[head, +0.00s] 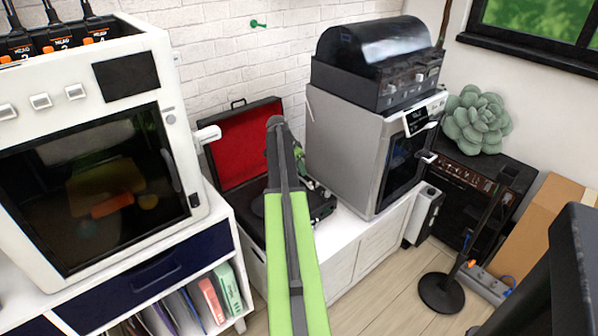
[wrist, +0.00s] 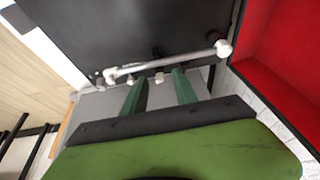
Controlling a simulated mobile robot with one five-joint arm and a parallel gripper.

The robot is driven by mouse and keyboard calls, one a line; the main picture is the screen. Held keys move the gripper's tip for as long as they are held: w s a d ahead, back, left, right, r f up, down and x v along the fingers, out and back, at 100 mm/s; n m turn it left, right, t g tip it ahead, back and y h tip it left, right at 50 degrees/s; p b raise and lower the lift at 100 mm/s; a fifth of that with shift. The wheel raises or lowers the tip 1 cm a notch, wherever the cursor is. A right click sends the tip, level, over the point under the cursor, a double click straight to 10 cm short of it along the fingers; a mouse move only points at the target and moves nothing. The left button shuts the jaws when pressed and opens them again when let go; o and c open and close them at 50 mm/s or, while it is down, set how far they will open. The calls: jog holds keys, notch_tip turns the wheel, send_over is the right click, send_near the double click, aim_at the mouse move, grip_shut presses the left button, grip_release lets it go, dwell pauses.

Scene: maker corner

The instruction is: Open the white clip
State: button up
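In the wrist view a silver tonearm (wrist: 185,61) with white end pieces lies across the dark deck of a record player (wrist: 130,28). A small white piece, which looks like the white clip (wrist: 159,79), is by the tonearm, between my fingertips in the picture. My gripper (wrist: 158,74) is open, its two green fingers apart on either side of that piece; contact cannot be told. In the head view the record player's black case (head: 257,213) has its red-lined lid (head: 243,145) raised. My arm hides much of the deck, and the clip does not show there.
A grey-sided machine (head: 345,150) with a dark domed unit (head: 375,62) on top stands right of the record player. A white oven-like machine (head: 95,170) stands at the left. The brick wall is close behind. Open floor (head: 385,295) lies at the front right.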

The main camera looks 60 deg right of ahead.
grip_shut()
jog(key=shift+d+r, duration=0.1)
jog(key=shift+s+d+r+t+y+p, duration=0.1)
jog(key=shift+d+t+y+p, duration=0.15)
jog(key=shift+y+p, duration=0.3)
jog(key=shift+s+d+t+y+p, duration=0.1)
jog(key=shift+d+t+y+p, duration=0.15)
jog(key=shift+y, duration=0.4)
jog(key=shift+s+d+y, duration=0.1)
jog(key=shift+d+y, duration=0.15)
jog(key=shift+y, duration=0.65)
jog(key=shift+s+d+t+y, duration=0.15)
jog(key=shift+t+y, duration=0.25)
jog(key=shift+y, duration=0.4)
grip_release()
